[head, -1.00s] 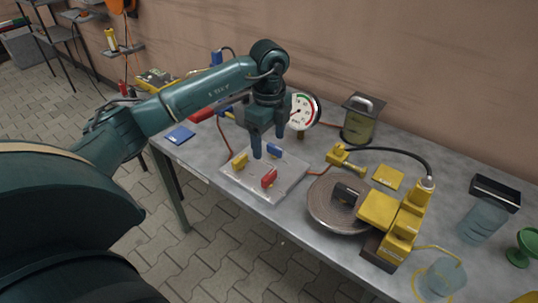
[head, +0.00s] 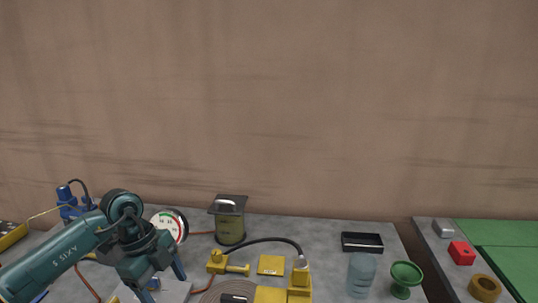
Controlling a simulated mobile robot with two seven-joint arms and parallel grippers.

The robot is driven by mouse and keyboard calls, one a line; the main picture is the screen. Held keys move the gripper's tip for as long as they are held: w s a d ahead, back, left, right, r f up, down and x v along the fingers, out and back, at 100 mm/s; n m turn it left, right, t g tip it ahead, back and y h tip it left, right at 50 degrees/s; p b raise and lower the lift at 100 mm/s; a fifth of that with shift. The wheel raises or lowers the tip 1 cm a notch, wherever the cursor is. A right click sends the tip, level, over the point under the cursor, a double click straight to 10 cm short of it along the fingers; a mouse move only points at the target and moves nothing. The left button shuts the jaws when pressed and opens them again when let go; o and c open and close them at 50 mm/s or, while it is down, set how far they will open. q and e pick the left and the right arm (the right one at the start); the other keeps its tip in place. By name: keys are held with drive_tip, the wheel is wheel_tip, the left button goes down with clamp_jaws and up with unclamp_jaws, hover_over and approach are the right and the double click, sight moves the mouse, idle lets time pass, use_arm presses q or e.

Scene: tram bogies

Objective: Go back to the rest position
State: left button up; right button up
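My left arm comes in from the lower left. Its teal gripper (head: 163,283) points down over the pale board (head: 177,291) at the bottom edge of the head view. Its two fingers stand apart, and I see nothing between them. The board is mostly cut off by the frame or hidden behind the gripper. My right arm and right gripper are not in view.
A round gauge (head: 168,226) stands just behind my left gripper. Right of it are a lidded canister (head: 230,222), a yellow tool with a black hose (head: 299,280), a black tray (head: 362,242), a clear jar (head: 361,275) and a green cup (head: 405,277). A wall closes the back.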

use_arm(q)
drive_tip(key=s+d+f+m+g+h, duration=0.1)
drive_tip(key=s+d+m+h, duration=0.35)
drive_tip(key=d, duration=0.85)
drive_tip(key=s+d+r+n+t+h+p, duration=0.25)
drive_tip(key=d+r+n+t+h, duration=0.4)
drive_tip(key=n+t+h, duration=0.35)
drive_tip(key=a+f+n+t+y, duration=0.5)
drive_tip(key=f+n+t+y, duration=0.1)
drive_tip(key=n+t+y, duration=0.15)
drive_tip(key=s+a+f+n+g+y+p, duration=0.1)
drive_tip(key=s+a+f+n+g+y, duration=0.1)
drive_tip(key=s+f, duration=0.3)
drive_tip(key=s+a+f+n+g+y, duration=0.3)
drive_tip(key=s+f, duration=0.3)
drive_tip(key=f, duration=0.3)
drive_tip(key=shift+a+f+y+p, duration=0.15)
drive_tip(key=shift+y+p, duration=0.2)
drive_tip(key=shift+y, duration=0.55)
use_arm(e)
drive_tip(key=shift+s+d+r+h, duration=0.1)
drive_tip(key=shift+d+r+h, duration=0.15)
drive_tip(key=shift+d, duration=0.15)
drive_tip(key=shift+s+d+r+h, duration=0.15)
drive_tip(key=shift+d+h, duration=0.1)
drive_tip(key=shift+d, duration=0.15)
use_arm(q)
drive_tip(key=shift+g, duration=0.25)
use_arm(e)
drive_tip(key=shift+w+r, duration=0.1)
